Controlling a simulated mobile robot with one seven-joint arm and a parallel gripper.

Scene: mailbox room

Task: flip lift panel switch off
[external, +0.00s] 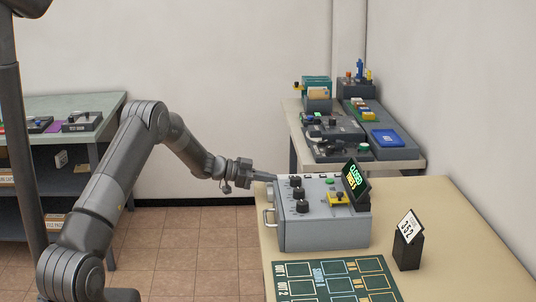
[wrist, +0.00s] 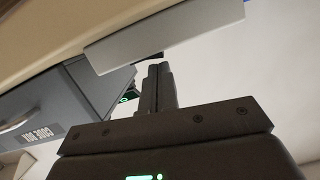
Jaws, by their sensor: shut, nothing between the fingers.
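A grey control panel (external: 325,235) with a sloped top stands on the tan table. Its top carries several black knobs (external: 301,194), a green button (external: 330,182) and a yellow switch piece (external: 339,198). A display (external: 355,184) on its right reads "CLOSED" in green, with yellow text below. I cannot tell which control is the lift switch or its position. My gripper (external: 271,177) is at the panel's back left top corner, shut and empty; contact is unclear. In the wrist view its fingers (wrist: 158,87) are together, just below a pale grey bar (wrist: 165,38).
A black stand with a "352" card (external: 409,242) is right of the panel. A green printed mat (external: 333,282) lies in front. A back table holds several devices and a blue tray (external: 388,138). A shelf unit (external: 60,160) stands at the left.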

